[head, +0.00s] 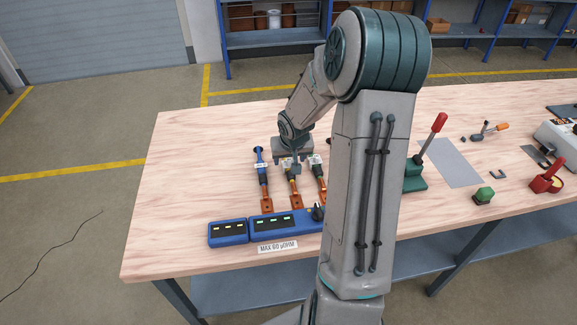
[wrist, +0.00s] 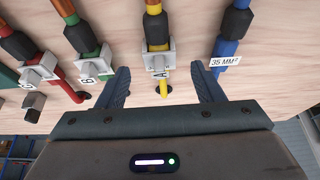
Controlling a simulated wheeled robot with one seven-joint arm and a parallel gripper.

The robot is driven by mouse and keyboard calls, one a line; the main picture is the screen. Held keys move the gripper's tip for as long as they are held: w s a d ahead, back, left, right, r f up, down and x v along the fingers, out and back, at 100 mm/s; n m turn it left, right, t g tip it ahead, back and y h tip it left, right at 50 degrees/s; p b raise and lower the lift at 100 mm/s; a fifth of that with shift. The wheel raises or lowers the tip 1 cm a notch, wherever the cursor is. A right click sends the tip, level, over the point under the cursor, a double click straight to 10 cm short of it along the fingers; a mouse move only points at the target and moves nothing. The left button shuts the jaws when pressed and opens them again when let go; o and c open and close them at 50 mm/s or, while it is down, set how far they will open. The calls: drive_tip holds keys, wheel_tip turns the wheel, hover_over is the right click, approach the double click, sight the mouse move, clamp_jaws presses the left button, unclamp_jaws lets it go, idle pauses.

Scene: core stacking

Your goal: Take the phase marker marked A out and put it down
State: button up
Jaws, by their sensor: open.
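The marker A (wrist: 157,72) is a small light-grey block with a black letter A. It sits across the yellow cable (wrist: 155,28), at the lower end of a dark sleeve. My gripper (wrist: 164,78) is open, with its two blue-grey fingers on either side of marker A in the wrist view; the marker lies closer to the left finger. I see no contact. In the head view my gripper (head: 293,163) is low over the row of cables and partly hides the marker there.
A marker B (wrist: 92,68) sits on the green cable, and another marker (wrist: 38,70) on the red cable. The blue cable (wrist: 229,28) carries a 35 MM² label. A blue meter box (head: 275,226) stands at the bench's front. The bench's left side (head: 190,165) is clear.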

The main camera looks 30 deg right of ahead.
sight(289, 160)
drive_tip(key=x, duration=0.4)
drive_tip(key=shift+c, duration=0.3)
drive_tip(key=c, duration=1)
drive_tip(key=shift+r, duration=0.1)
